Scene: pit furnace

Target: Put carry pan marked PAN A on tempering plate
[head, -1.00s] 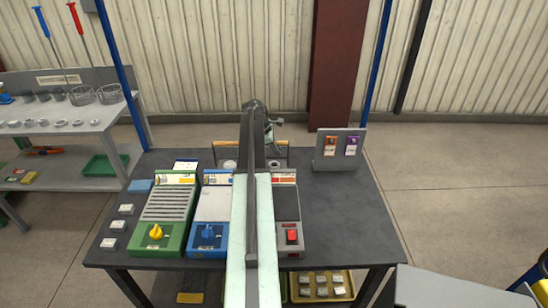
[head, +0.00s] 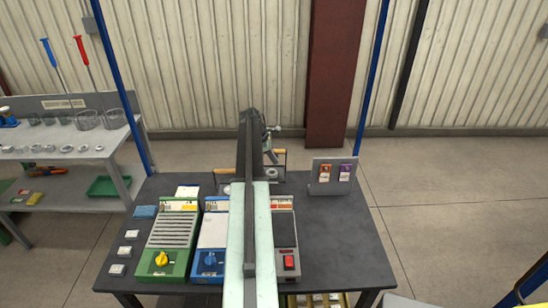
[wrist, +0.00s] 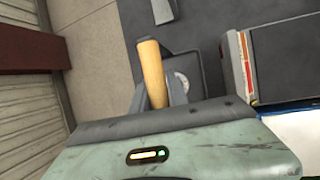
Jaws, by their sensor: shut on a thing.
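A carry pan with a wooden handle (head: 278,152) shows partly behind my arm in the head view; its handle (wrist: 151,70) is large and close in the wrist view. My gripper (head: 271,156) is shut on this handle; the fingertips are mostly hidden. I cannot read PAN A on either. Green (head: 170,245), blue (head: 211,240) and dark (head: 285,235) units stand in a row; I cannot read which is the tempering plate.
The units stand on a dark table (head: 335,240) with bare room at its right. A grey stand with two cards (head: 334,172) is at the back right. Small blocks (head: 124,250) lie along the left. A shelf with baskets (head: 88,120) is further left.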

